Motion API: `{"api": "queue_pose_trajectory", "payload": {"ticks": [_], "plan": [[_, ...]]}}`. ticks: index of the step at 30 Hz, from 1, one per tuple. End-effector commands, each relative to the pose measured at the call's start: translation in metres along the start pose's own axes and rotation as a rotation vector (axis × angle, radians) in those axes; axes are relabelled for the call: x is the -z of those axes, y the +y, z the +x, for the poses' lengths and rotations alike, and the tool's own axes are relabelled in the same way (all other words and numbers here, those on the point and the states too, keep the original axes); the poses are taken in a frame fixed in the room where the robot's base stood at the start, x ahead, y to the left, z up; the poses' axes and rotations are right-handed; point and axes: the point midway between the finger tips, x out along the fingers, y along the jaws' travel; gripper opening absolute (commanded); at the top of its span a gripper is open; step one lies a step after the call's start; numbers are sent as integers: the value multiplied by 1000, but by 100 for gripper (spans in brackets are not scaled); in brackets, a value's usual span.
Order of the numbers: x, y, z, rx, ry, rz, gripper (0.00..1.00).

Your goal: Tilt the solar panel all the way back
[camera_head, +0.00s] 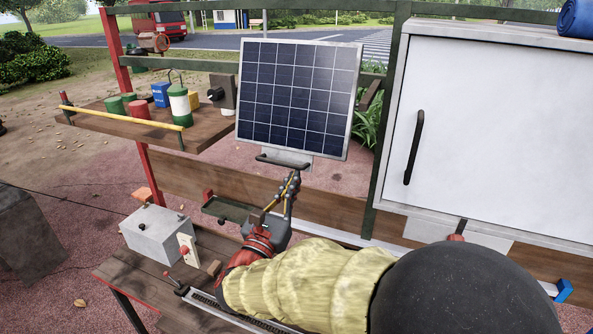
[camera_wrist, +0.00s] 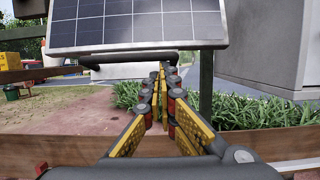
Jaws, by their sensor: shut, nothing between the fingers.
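The solar panel (camera_head: 298,98) is a dark blue gridded panel with a silver frame, standing nearly upright at the middle of the cart's back. A dark bar handle (camera_head: 282,162) runs along its lower edge. The panel's lower part also fills the top of the wrist view (camera_wrist: 135,22). My gripper (camera_head: 294,176) is just below the panel's lower edge, close to the handle. Its yellow-padded fingers, seen in the wrist view (camera_wrist: 162,72), are shut with nothing held, their tips overlapping the handle area. I cannot tell whether they touch the handle.
A white cabinet (camera_head: 490,120) with a black handle stands to the right. A wooden shelf (camera_head: 205,135) with cans and a bottle is at the left. A grey box (camera_head: 155,235) sits on the lower wooden deck. A green post (camera_head: 390,110) rises between panel and cabinet.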

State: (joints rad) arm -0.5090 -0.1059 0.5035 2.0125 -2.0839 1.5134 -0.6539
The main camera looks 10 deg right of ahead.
Motion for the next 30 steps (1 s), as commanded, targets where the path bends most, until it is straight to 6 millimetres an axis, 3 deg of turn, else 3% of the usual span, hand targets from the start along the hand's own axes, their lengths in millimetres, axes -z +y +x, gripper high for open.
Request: {"api": "queue_pose_trajectory", "payload": {"ticks": [1,12,30], "plan": [[-20,1,-3,-3,31,9,0],[-62,1,-27,-2,290,8,0],[-88,0,-40,0,338,3,0]]}}
